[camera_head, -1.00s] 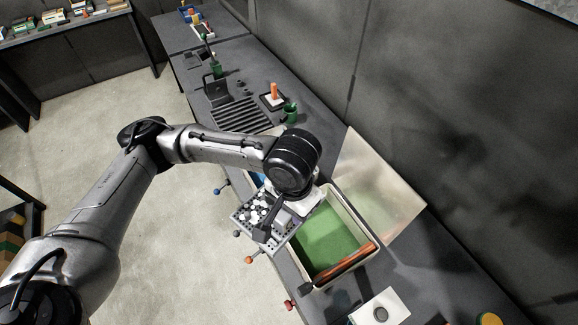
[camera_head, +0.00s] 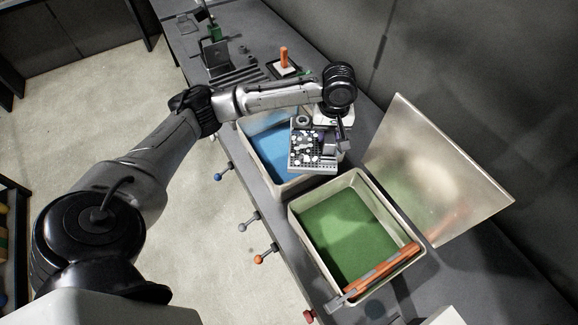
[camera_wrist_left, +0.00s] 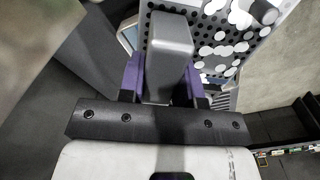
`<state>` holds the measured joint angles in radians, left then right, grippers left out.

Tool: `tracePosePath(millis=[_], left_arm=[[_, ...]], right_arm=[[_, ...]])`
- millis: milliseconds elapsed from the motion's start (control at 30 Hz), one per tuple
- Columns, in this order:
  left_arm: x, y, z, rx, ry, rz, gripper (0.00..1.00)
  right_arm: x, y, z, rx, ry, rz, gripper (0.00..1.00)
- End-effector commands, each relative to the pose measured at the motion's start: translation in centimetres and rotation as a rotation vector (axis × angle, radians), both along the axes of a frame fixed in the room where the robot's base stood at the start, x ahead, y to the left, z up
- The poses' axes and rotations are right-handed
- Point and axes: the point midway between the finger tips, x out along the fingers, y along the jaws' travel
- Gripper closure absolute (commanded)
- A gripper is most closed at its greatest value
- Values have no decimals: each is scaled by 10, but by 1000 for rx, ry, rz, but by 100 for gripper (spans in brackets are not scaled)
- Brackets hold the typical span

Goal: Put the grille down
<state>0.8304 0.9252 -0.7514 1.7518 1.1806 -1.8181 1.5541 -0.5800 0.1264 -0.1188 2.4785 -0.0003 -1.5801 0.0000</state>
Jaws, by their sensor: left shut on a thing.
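The grille (camera_head: 313,160) is a grey perforated plate carrying several white and dark pieces. My left gripper (camera_head: 337,146) is shut on its grey block-shaped handle, over the blue-floored bin's right part. In the left wrist view the handle (camera_wrist_left: 168,50) stands between the purple fingers, with the perforated grille (camera_wrist_left: 205,45) beyond it. The grille hides part of the blue-floored bin (camera_head: 284,189); whether it touches the bin I cannot tell. My right gripper is not in view.
A green-floored bin (camera_head: 300,232) stands in front, with an orange bar (camera_head: 378,272) across its near end. A translucent panel (camera_head: 440,170) leans behind it. Knobbed levers (camera_head: 248,222) stick out along the counter's front edge. An orange peg (camera_head: 284,56) stands farther back.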

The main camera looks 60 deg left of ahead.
Motion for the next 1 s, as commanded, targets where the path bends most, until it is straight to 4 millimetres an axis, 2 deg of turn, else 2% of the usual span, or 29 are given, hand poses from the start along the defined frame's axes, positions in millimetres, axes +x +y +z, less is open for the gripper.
tracePosePath(millis=[33,100,233,400,633,800,1000], left_arm=[[3,21,-36,0,3,81,100],[5,47,-61,0,3,182,100],[6,88,-99,1,2,340,100],[2,126,-132,0,0,483,100],[-2,150,-155,-1,-1,569,100],[-3,152,-181,0,0,579,100],[-2,152,-198,0,-3,578,100]], right_arm=[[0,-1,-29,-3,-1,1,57],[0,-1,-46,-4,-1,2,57],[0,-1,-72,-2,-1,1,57],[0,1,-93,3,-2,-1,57],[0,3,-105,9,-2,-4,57],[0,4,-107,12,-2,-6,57],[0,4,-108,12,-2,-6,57]])
